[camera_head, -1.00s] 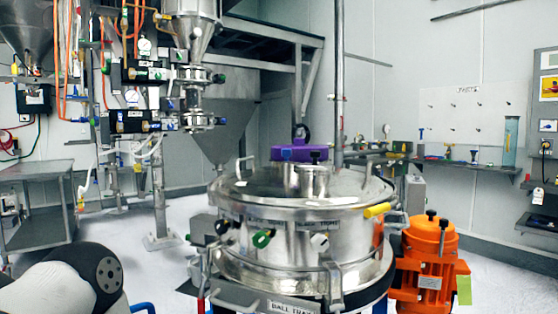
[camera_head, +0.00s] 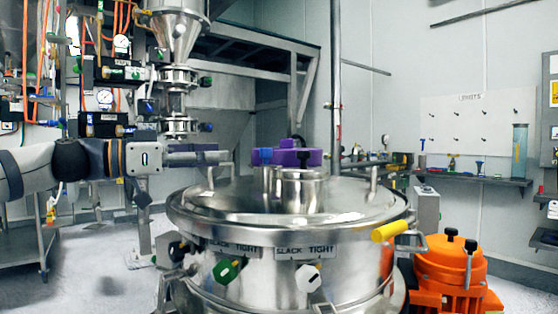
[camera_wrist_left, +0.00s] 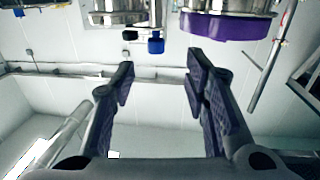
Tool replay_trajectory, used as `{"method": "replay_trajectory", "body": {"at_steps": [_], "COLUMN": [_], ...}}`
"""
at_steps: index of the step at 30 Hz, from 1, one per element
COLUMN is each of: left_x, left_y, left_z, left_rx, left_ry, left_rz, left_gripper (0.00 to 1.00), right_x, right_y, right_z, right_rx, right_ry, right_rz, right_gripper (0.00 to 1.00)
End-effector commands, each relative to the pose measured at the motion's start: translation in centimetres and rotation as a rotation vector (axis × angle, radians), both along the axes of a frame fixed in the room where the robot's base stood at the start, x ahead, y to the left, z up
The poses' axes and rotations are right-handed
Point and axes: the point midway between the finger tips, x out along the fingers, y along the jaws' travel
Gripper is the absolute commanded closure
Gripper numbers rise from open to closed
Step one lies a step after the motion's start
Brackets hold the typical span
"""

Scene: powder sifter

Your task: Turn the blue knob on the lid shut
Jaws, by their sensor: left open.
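The blue knob (camera_head: 262,156) stands on top of the steel lid (camera_head: 345,205), left of the purple cap (camera_head: 297,157). It also shows in the left wrist view as a small blue block (camera_wrist_left: 156,43), next to a dark one. My left gripper (camera_head: 222,158) comes in from the left above the lid's far left edge, its fingers pointing right toward the knob. In the left wrist view the fingers (camera_wrist_left: 160,68) are spread with nothing between them; the blue knob lies beyond the tips, apart from them. My right gripper is not in view.
A yellow handle (camera_head: 390,231) sticks out at the vessel's right rim. Green (camera_head: 228,270) and white (camera_head: 308,278) knobs sit on its front below slack/tight labels. An orange motor (camera_head: 450,265) stands at the right. A hopper and hoses hang at the back left.

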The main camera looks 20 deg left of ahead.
Motion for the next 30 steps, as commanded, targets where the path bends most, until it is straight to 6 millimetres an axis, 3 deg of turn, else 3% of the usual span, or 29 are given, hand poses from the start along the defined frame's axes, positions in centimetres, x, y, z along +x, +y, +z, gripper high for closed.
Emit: {"method": "replay_trajectory", "body": {"at_steps": [5, 12, 18, 28, 29, 30], "left_x": [1.2, 5.5, 8.0, 8.6, 8.6, 8.5], "left_y": [-1.3, -5.8, -8.2, -8.7, -8.7, -8.7], "left_z": [0.0, -0.1, 0.0, -0.2, -0.2, -0.2], "left_rx": [0.003, 0.002, 0.001, 0.0, 0.0, 0.0], "left_ry": [0.001, 0.004, 0.002, 0.003, 0.003, 0.003], "left_rz": [-0.001, -0.002, -0.001, 0.0, 0.0, 0.0], "left_gripper": [0.58, 0.58, 0.58, 0.58, 0.61, 0.7], "right_x": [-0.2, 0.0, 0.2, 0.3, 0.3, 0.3], "right_y": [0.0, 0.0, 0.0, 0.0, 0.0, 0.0], "right_z": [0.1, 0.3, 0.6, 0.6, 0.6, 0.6], "right_rx": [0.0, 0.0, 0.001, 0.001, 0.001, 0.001], "right_ry": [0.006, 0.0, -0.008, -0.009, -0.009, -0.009], "right_rz": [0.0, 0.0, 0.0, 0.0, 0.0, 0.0], "right_gripper": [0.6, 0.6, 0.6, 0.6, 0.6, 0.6]}}
